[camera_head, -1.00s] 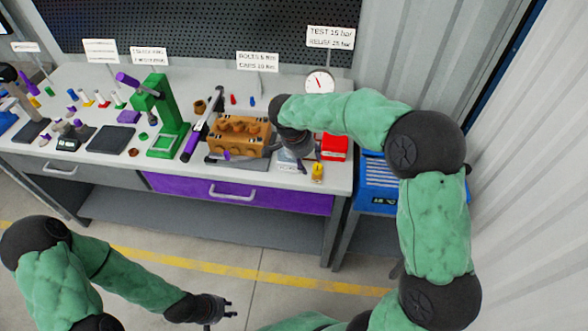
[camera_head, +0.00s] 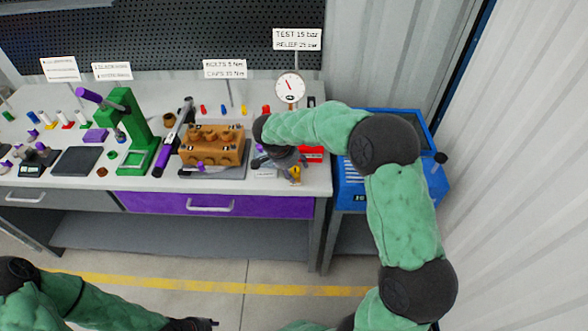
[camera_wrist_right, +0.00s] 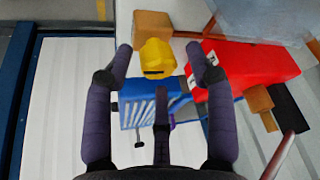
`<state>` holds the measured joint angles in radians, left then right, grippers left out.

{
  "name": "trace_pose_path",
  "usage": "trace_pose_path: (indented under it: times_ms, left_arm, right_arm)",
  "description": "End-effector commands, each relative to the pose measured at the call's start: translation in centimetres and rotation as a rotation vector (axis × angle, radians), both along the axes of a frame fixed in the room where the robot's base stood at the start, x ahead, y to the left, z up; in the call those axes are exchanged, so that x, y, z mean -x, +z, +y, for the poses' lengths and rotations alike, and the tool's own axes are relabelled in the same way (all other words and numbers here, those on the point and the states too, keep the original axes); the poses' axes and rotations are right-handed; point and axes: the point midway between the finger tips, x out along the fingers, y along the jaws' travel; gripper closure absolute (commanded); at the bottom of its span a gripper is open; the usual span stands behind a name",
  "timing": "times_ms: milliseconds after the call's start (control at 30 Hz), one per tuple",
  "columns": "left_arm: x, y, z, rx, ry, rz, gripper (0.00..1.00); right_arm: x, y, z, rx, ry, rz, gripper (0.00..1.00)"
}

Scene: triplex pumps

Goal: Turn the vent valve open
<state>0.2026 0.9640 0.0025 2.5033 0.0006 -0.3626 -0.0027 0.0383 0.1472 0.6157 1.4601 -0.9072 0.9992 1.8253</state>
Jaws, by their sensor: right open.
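A small yellow part (camera_head: 295,175), likely the vent valve's handle, sits near the front edge of the bench at its right end. In the right wrist view the yellow part (camera_wrist_right: 156,58) shows between my right gripper's (camera_wrist_right: 160,52) spread fingertips, beside a tan block (camera_wrist_right: 152,25). I cannot tell its depth relative to the fingertips. In the head view my right gripper (camera_head: 287,160) hangs right over this area and partly hides it. My left gripper (camera_head: 200,324) is cut off at the bottom edge, low in front of the bench.
A red box (camera_head: 312,155) stands close to the right gripper; it also shows in the right wrist view (camera_wrist_right: 245,72). A pressure gauge (camera_head: 290,88) stands behind. An orange-brown pump block (camera_head: 212,146) is to the left. A blue cabinet (camera_head: 350,190) stands at right.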

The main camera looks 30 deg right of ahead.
Motion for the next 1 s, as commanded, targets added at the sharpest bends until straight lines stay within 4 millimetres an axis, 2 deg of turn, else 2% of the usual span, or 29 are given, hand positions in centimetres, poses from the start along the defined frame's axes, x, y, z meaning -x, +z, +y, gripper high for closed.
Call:
trace_pose_path:
  times_ms: [300, 333, 500, 533, 1000]
  left_arm:
    - [-0.01, -0.04, 0.01, 0.0, 0.0, 0.0, 0.7]
    - [-0.01, -0.04, 0.01, 0.0, 0.0, 0.0, 0.7]
    - [-0.01, -0.04, 0.01, 0.0, 0.0, 0.0, 0.7]
    - [-0.01, -0.04, 0.01, 0.0, 0.0, 0.0, 0.7]
    - [-0.01, -0.92, 0.0, 0.0, 0.0, 0.0, 0.7]
  right_arm:
    - [-0.04, -0.27, -0.11, 0.0, 0.0, 0.0, 0.44]
    - [-0.04, -0.27, -0.11, 0.0, 0.0, 0.0, 0.47]
    - [-0.05, -0.25, -0.12, 0.0, 0.001, -0.001, 0.95]
    - [-0.06, -0.23, -0.13, 0.001, 0.0, -0.001, 0.97]
    - [-0.22, -0.09, -0.35, 0.004, 0.083, -0.01, 0.97]
